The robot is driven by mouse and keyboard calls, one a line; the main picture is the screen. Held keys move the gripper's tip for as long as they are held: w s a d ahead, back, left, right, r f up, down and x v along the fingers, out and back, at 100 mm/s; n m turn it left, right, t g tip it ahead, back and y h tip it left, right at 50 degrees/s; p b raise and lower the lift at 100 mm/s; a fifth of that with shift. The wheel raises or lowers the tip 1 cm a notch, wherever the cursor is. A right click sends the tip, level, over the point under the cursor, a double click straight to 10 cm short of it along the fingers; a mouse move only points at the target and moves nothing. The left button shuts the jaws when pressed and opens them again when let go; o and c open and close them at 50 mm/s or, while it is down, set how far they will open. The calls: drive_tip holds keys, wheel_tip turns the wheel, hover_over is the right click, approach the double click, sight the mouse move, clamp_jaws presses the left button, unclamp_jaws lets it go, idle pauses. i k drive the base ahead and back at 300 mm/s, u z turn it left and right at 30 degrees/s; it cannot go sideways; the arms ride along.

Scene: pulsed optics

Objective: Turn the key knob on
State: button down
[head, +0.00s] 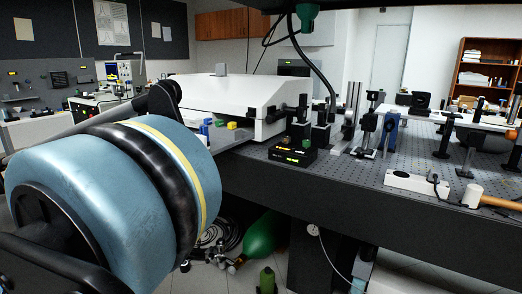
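I cannot make out a key knob for certain in the head view. A small black box (292,156) with lit yellow and green markings sits at the near edge of the optical table, right of the white housing. Whether it carries a knob is too small to tell. A large blue cylindrical part of my arm, with a black band and a yellow stripe, fills the left foreground and hides what is behind it. My gripper is not in view.
The dark perforated optical table (340,185) holds a white housing (230,95), several posts and mounts, and a white box (417,184). A green cylinder (262,238) and cables lie below. A wooden shelf (483,70) stands at the back right.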

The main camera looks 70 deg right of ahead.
sight(286, 139)
drive_tip(key=u, duration=0.15)
drive_tip(key=i, duration=1.25)
drive_tip(key=z, duration=4.3)
drive_tip(key=i, duration=0.9)
